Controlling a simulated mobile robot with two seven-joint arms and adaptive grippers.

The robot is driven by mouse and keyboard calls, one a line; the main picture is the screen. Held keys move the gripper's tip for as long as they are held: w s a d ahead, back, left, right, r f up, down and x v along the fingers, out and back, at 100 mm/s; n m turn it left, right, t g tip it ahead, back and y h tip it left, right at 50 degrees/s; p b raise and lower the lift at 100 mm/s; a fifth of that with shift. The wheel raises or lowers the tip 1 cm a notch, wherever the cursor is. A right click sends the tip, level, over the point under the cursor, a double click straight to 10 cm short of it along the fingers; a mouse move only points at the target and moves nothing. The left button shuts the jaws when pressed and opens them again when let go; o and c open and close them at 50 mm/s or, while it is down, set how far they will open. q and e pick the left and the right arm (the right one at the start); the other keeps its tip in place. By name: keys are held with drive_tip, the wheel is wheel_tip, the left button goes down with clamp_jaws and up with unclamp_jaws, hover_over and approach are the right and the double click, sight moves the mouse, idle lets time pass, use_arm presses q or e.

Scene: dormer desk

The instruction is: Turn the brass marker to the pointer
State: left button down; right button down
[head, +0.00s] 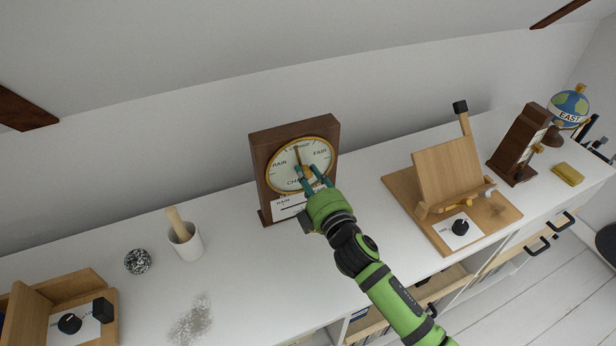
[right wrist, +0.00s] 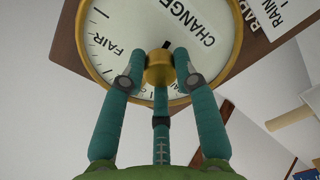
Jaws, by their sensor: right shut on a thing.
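The barometer (head: 262,150) is a dark wooden case standing upright on the white top, with a round brass-rimmed dial (head: 287,158). A thin dark hand (head: 297,152) points up on the dial. My right gripper (head: 313,177) reaches the dial's middle from the lower right. In the right wrist view its teal fingers (right wrist: 157,75) are shut on a brass knob (right wrist: 158,70) at the dial's centre. A short dark tip (right wrist: 166,44) shows beside the knob, by the word CHANGE. The fingers hide much of the brass marker, so where it points is unclear. My left gripper is not in view.
A white mortar with pestle (head: 186,242) and a speckled ball (head: 138,261) stand left of the barometer. A wooden stand with a black knob (head: 460,227) is to the right. Further right are a dark wooden device (head: 518,145) and a globe (head: 568,107).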

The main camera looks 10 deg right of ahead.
drive_tip(key=c, duration=0.9)
unclamp_jaws()
drive_tip(key=shift+c, duration=0.2)
drive_tip(key=shift+s, duration=0.1)
drive_tip(key=s+d, duration=0.2)
drive_tip(key=s, duration=0.9)
drive_tip(key=shift+s+d+r, duration=0.15)
drive_tip(key=shift+s+d, duration=0.05)
drive_tip(key=shift+s, duration=0.1)
